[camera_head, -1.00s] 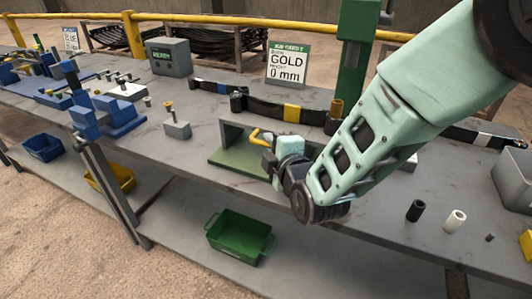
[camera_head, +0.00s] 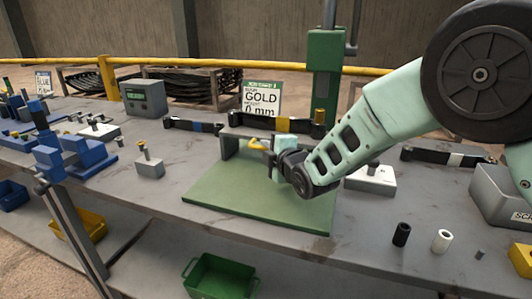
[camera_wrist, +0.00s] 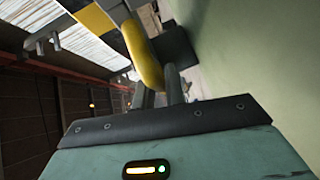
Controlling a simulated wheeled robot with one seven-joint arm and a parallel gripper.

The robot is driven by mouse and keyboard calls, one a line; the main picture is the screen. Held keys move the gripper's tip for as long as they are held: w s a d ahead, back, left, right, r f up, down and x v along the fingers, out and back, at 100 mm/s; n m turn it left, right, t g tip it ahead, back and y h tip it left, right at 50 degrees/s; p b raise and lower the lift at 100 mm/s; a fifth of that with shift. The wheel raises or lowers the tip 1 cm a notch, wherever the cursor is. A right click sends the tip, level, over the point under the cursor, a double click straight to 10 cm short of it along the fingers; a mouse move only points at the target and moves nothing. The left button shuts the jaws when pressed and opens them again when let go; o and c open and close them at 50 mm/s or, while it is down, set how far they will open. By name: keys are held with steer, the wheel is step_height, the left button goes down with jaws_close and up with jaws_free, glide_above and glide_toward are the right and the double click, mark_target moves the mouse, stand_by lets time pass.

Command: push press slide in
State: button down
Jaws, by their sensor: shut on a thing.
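The press has a flat green base plate (camera_head: 235,203) on the bench and a tall green column (camera_head: 324,75) behind it at the right. A grey upright block (camera_head: 229,146) stands at the plate's back left. A yellow handle (camera_head: 257,145) shows at the back of the plate, beside my gripper (camera_head: 270,151). In the wrist view, the two dark fingers of my gripper (camera_wrist: 158,86) are closed at the yellow handle (camera_wrist: 140,50). My wrist hides part of the press and whatever slide part lies behind it.
A dark bar with a yellow band (camera_head: 283,124) lies behind the press, below the GOLD 0 mm sign (camera_head: 262,98). Dark and white cylinders (camera_head: 442,241) stand at the bench's front right. A green bin (camera_head: 218,277) sits below. The plate's front is clear.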

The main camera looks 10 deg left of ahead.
steer(key=shift+w+d+r, duration=0.1)
steer(key=shift+w, duration=0.15)
steer(key=c, duration=1.5)
jaws_free()
steer(key=shift+w, duration=0.1)
steer(key=shift+o, duration=0.2)
steer(key=shift+s, duration=0.2)
steer(key=shift+s+d, duration=0.2)
steer(key=shift+s, duration=0.1)
steer(key=b+v, duration=0.2)
steer(key=v, duration=1.4)
steer(key=shift+d, duration=0.2)
steer(key=shift+s, duration=0.15)
